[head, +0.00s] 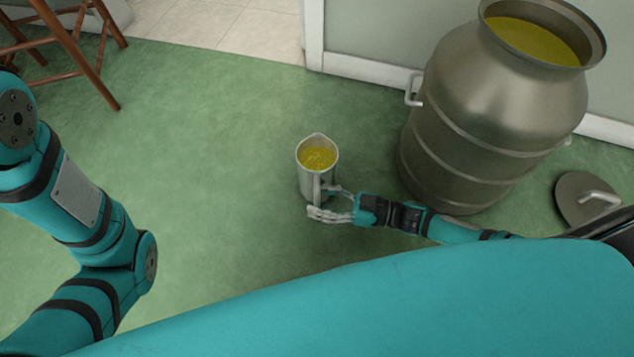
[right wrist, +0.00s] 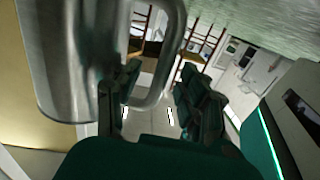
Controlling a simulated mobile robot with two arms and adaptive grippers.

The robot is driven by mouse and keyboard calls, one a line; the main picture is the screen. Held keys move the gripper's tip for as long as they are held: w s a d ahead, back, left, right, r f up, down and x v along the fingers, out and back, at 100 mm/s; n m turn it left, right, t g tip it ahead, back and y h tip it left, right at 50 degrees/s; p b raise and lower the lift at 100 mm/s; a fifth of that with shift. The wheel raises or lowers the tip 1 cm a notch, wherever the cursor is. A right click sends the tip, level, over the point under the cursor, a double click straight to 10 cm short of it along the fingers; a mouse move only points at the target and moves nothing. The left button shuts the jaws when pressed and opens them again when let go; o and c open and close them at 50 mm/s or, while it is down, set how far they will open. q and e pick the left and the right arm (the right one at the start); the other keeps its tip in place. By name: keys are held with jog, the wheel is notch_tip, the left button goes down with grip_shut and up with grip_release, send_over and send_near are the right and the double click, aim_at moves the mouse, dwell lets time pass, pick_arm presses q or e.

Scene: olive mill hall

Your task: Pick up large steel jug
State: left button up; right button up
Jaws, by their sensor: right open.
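The large steel jug (head: 306,184) stands upright on the green floor in the middle of the head view, with yellow-green liquid inside. Its handle faces my body. My right gripper (head: 321,201) comes in from the right, low beside the handle, with its fingers apart. In the right wrist view, the jug's steel body (right wrist: 70,70) fills the upper left. Its looped handle (right wrist: 166,75) lies between the two spread fingers of my right gripper (right wrist: 160,90). Whether a finger touches the handle is hard to tell. My left arm shows at the left, but its gripper is out of view.
A big steel drum (head: 490,120) of yellow-green liquid stands right of the jug, near the wall. Its likely lid (head: 578,205) lies on the floor to the right. A wooden stool (head: 75,40) is at the upper left. The floor left of the jug is clear.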

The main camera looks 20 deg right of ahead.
jog(key=shift+w+a, duration=0.2)
jog(key=shift+a, duration=0.15)
grip_shut()
dwell(0.4)
jog(key=shift+w+r, duration=0.1)
jog(key=shift+r, duration=0.1)
